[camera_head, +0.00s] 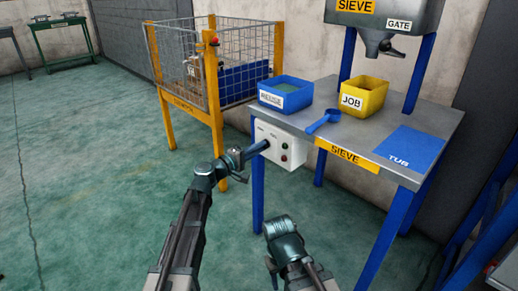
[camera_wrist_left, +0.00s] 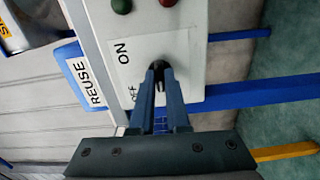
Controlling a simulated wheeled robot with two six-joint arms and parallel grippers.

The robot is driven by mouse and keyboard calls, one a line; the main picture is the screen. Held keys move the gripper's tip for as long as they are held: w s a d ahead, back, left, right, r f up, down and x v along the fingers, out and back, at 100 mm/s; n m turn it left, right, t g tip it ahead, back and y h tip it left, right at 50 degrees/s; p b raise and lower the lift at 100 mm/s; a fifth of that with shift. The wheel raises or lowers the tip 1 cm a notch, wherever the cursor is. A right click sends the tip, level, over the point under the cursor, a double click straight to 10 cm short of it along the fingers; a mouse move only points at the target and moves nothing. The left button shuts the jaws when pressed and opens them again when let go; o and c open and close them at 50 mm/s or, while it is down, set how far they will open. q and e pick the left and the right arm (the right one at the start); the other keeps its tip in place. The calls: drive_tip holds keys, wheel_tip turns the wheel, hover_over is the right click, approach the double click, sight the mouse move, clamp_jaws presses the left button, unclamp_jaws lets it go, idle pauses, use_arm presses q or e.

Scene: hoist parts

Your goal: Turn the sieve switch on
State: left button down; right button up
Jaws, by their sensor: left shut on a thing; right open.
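The white switch box (camera_head: 288,152) hangs under the front left of the sieve table, with green and red buttons. In the left wrist view, its panel (camera_wrist_left: 150,48) carries the label ON and a partly covered OFF. My left gripper (camera_head: 262,147) reaches the box's left part. Its fingertips (camera_wrist_left: 159,72) are shut on the dark sieve switch (camera_wrist_left: 159,86), which is mostly hidden between them. The switch's exact angle cannot be told. My right gripper (camera_head: 283,240) is low in front of the table, away from the box; its fingers are hard to make out.
On the sieve table (camera_head: 340,133) stand a blue REUSE bin (camera_head: 285,98), a yellow JOB bin (camera_head: 362,102) and a blue scoop (camera_head: 323,121). A blue TUB mat (camera_head: 408,146) lies at right. A yellow-posted mesh cage (camera_head: 240,50) stands behind left. Green floor at left is clear.

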use_arm(q)
drive_tip(key=n, duration=0.6)
drive_tip(key=shift+a, duration=0.1)
drive_tip(key=shift+n, duration=0.3)
idle(0.4)
drive_tip(key=c, duration=0.9)
unclamp_jaws()
drive_tip(key=v, duration=1.3)
drive_tip(key=shift+s+a, duration=0.25)
drive_tip(key=shift+s, duration=0.05)
